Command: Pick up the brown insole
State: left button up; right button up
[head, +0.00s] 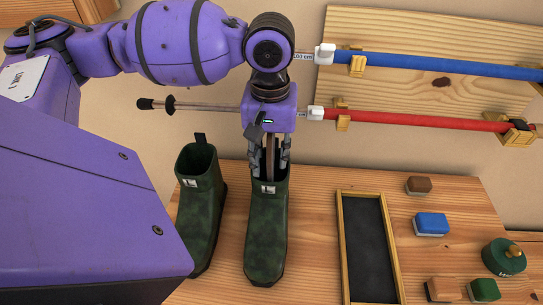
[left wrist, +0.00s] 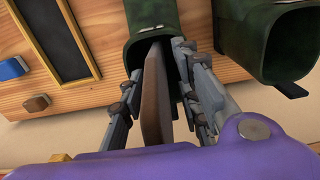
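The brown insole (left wrist: 154,95) stands upright in the mouth of the right-hand green boot (head: 266,228), its upper part sticking out. In the head view only a narrow strip of the insole shows between the fingers. My left gripper (head: 270,165) points down at this boot's opening. In the left wrist view its fingers (left wrist: 158,75) lie on either side of the insole, with a visible gap on at least one side, so it looks open around it. The insole's lower part is hidden inside the boot. My right gripper is not in view.
A second green boot (head: 201,215) stands close on the left. To the right lie a wood-framed dark tray (head: 370,248), a blue block (head: 431,224), a brown block (head: 418,185) and a green round container (head: 504,257). Blue (head: 430,65) and red (head: 410,119) poles hang on the wall.

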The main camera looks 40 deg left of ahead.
pick_arm(q)
jog(key=shift+r, duration=0.1)
jog(key=shift+c, duration=0.7)
jog(key=c, duration=0.6)
grip_shut()
notch_tip(320, 180, up, 17)
jog(key=p, duration=0.2)
jog(key=shift+p, duration=0.35)
jog(key=shift+r, duration=0.5)
